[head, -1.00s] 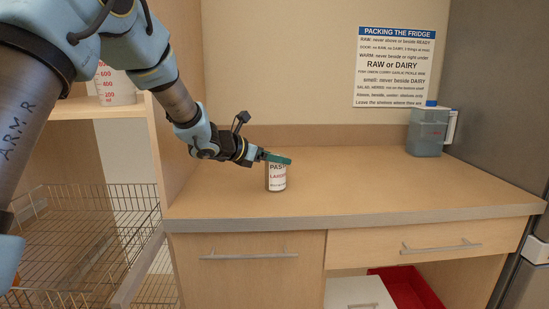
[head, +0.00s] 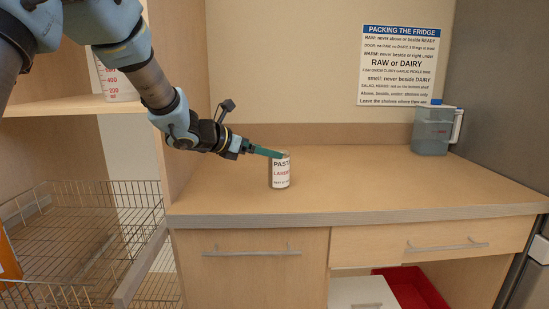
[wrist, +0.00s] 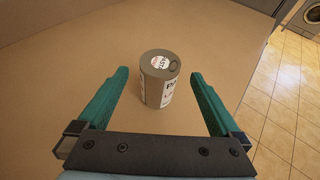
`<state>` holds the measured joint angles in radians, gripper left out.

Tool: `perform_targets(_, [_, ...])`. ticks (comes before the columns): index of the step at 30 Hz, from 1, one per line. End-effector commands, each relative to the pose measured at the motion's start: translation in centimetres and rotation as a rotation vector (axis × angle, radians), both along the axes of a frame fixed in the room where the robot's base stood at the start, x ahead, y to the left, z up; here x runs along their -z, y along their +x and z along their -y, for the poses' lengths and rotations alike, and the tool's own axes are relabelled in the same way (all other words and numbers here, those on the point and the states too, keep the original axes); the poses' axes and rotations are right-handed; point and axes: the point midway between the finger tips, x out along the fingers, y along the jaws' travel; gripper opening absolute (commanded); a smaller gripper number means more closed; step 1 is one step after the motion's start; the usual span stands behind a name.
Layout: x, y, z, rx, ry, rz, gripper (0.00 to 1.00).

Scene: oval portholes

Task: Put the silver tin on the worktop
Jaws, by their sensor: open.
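The silver tin (head: 281,174), with a white paper label in black and red letters, stands upright on the wooden worktop (head: 380,187). In the wrist view the tin (wrist: 158,82) shows its grey lid with a ring pull and a round white sticker. My gripper (head: 268,152) is at the tin's upper left in the head view. In the wrist view its two green fingers (wrist: 158,85) are spread wide, one on each side of the tin, with a gap on both sides. My gripper is open and holds nothing.
A blue-grey jug (head: 432,131) stands at the worktop's back right, beside a grey upright panel. A notice (head: 400,65) hangs on the wall. Wire baskets (head: 80,230) and a shelf with a measuring container (head: 118,82) are at left. Most of the worktop is clear.

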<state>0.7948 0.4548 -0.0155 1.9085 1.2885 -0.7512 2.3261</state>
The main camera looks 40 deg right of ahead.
Motion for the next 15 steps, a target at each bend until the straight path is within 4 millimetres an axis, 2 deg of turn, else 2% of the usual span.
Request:
perform_targets(3, [-0.9, 0.2, -2.4, -0.002, -0.001, 0.002, 1.00])
perform_targets(6, [-1.5, 0.1, -3.8, -0.001, -0.001, 0.000, 1.00])
perform_targets(10, [-2.1, 0.2, -5.1, -0.001, -0.001, 0.000, 1.00])
perform_targets(15, [-2.3, 0.1, -5.7, 0.001, 0.000, -0.002, 1.00])
